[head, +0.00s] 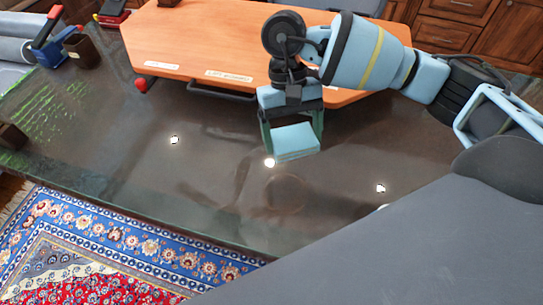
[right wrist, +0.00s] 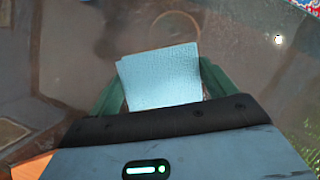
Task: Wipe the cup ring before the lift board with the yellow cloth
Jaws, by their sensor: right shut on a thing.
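My right gripper (head: 292,138) is shut on a light blue cloth (head: 296,143), which looks like a folded pad; no yellow cloth is in sight. The cloth also shows between the green fingers in the right wrist view (right wrist: 160,78). A faint round cup ring (head: 287,190) marks the dark glossy table in front of the orange lift board (head: 200,35). The ring also shows just beyond the cloth in the right wrist view (right wrist: 175,38). The gripper is on the board side of the ring, and the cloth does not cover it. Whether the cloth touches the table I cannot tell. My left gripper is out of view.
Green scribbles (head: 45,112) mark the table's left end. A brown cup (head: 82,50) and a blue item with a red handle (head: 48,40) stand at the back left. A small red ball (head: 141,84) is by the board's corner. The table middle (head: 130,140) is clear.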

